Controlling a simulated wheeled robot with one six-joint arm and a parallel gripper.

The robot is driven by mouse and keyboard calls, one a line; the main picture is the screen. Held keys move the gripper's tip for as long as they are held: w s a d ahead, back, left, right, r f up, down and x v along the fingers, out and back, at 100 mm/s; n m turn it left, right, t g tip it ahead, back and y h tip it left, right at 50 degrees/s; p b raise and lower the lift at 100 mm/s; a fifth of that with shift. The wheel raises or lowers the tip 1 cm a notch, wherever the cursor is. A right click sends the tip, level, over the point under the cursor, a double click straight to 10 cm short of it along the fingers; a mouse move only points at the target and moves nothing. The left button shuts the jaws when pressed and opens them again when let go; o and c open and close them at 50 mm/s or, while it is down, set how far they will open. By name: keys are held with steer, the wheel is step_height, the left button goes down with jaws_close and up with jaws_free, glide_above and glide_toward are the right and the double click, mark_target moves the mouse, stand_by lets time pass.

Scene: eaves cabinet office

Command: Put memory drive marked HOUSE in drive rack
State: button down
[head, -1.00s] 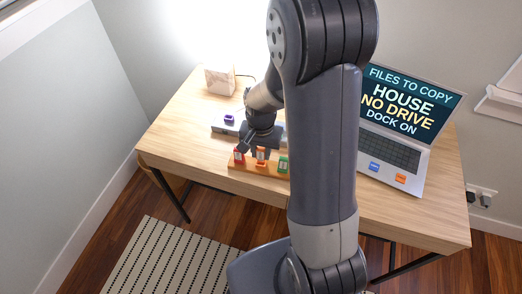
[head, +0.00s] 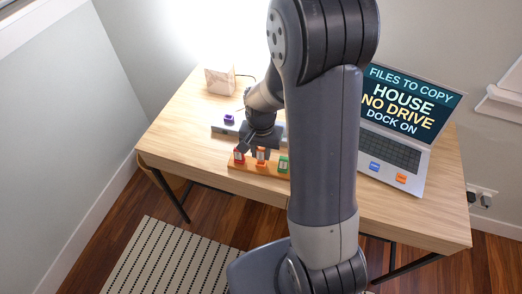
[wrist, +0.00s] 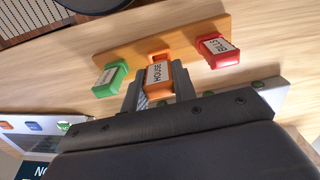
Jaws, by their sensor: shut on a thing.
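The orange drive marked HOUSE (wrist: 158,76) is between the two fingers of my gripper (wrist: 160,92), which is shut on it. In the head view the orange drive (head: 262,154) is at the middle of a wooden strip (head: 236,165), below my gripper (head: 259,148). I cannot tell whether it is seated in the strip or just above it. A red drive (wrist: 218,50) and a green drive (wrist: 109,79) stand on either side of it, along the strip. A low grey unit (head: 219,128) with a purple piece (head: 229,118) lies behind; my arm hides part of it.
A laptop (head: 398,150) stands at the right, with a blue key (head: 374,166) and an orange key (head: 401,178). Its screen reads HOUSE, NO DRIVE, DOCK ON. A pale box-like object (head: 219,81) stands at the back left. The desk's left front (head: 180,150) is clear.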

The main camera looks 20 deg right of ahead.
mark_target(261, 148)
steer(key=shift+f+b, duration=0.95)
steer(key=shift+f, duration=0.3)
steer(key=c, duration=1.1)
jaws_free()
steer(key=shift+o, duration=0.2)
steer(key=shift+r, duration=0.1)
step_height(261, 148, up, 11)
steer(key=shift+f, duration=0.15)
